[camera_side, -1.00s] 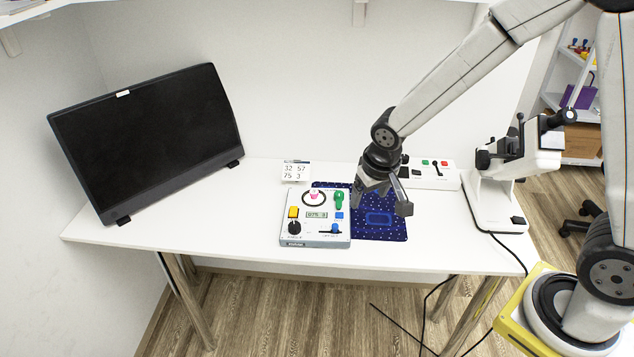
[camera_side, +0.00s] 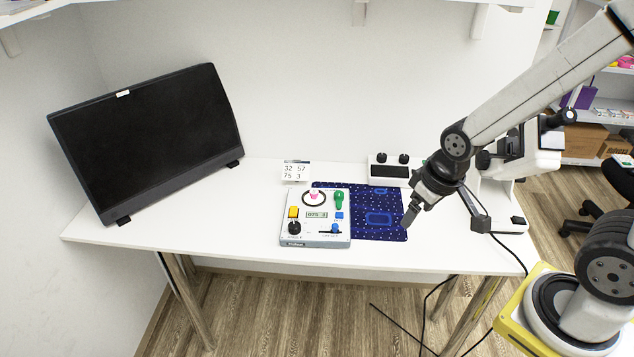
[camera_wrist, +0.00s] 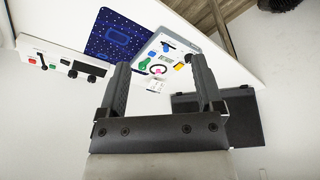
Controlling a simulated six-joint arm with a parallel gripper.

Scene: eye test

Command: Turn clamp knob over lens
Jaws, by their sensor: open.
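A white instrument with black knobs (camera_side: 538,160) stands at the right end of the table in the side view, likely the one with the lens. My arm covers part of it, and I cannot make out its clamp knob or lens. One black knob (camera_side: 569,116) shows at its upper right. The instrument is not visible in the wrist view. My gripper (camera_side: 445,222) is open and empty, above the table's right part, in front of the instrument in the side view. Its two spread fingers also show in the wrist view (camera_wrist: 161,66), with nothing between them.
A control panel box (camera_side: 316,241) with coloured knobs stands beside a dark blue mat (camera_side: 385,232). A white box with black knobs (camera_side: 378,160) stands behind the mat. A number card (camera_side: 295,172) stands behind the panel. A black monitor (camera_side: 150,140) leans at left. The table's front strip is clear.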

